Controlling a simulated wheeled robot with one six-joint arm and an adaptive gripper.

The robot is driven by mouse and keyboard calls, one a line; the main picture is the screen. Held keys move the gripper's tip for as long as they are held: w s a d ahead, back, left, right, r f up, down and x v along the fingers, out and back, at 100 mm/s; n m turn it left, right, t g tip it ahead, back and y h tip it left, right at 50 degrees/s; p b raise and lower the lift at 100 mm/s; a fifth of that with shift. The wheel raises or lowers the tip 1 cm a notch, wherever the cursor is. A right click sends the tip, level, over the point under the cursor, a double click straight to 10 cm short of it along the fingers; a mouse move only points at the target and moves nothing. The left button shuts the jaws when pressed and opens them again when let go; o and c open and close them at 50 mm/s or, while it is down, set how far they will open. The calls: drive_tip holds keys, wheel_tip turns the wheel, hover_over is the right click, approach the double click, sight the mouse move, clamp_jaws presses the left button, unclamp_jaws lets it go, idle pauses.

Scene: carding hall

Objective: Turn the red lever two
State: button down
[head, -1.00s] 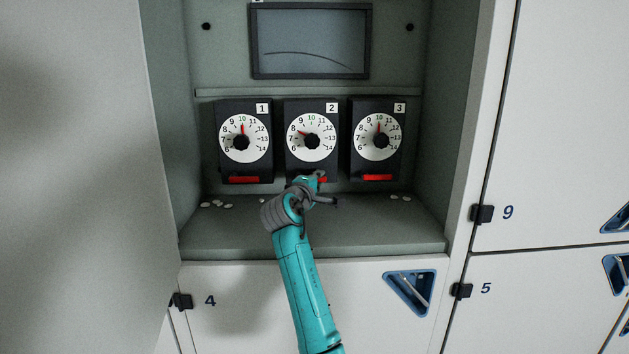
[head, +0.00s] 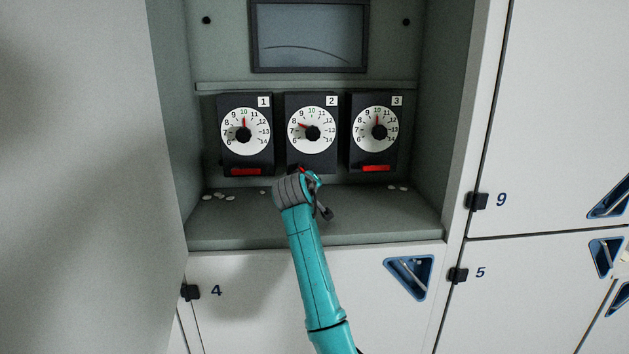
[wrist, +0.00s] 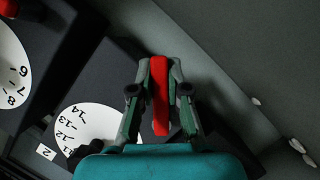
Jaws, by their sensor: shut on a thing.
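The red lever of unit two (wrist: 160,108) shows in the wrist view between the two fingers of my gripper (wrist: 159,78), which is shut on it. In the head view my gripper (head: 306,182) is at the foot of unit two (head: 311,163) and hides most of its lever; a little red shows above the fingers. The dial of unit two (head: 323,146) has its red pointer near 8, with a green 10 at the top. Part of this dial also shows in the wrist view (wrist: 90,122).
Unit one (head: 231,165) and unit three (head: 360,160), each with a red lever, flank unit two closely. Small white bits (head: 220,196) lie on the shelf (head: 230,228). A dark screen (head: 309,36) is above. Cabinet walls and an open door (head: 75,180) bound the niche.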

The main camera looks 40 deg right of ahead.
drive_tip(key=shift+w+a+f+m+y, duration=0.1)
drive_tip(key=shift+a+f+m+y, duration=0.05)
drive_tip(key=shift+m+y, duration=0.2)
idle(0.4)
drive_tip(key=c, duration=1.1)
unclamp_jaws()
drive_tip(key=shift+a, duration=0.1)
drive_tip(key=v, duration=1.1)
drive_tip(key=shift+s+a, duration=0.25)
drive_tip(key=shift+s, duration=0.05)
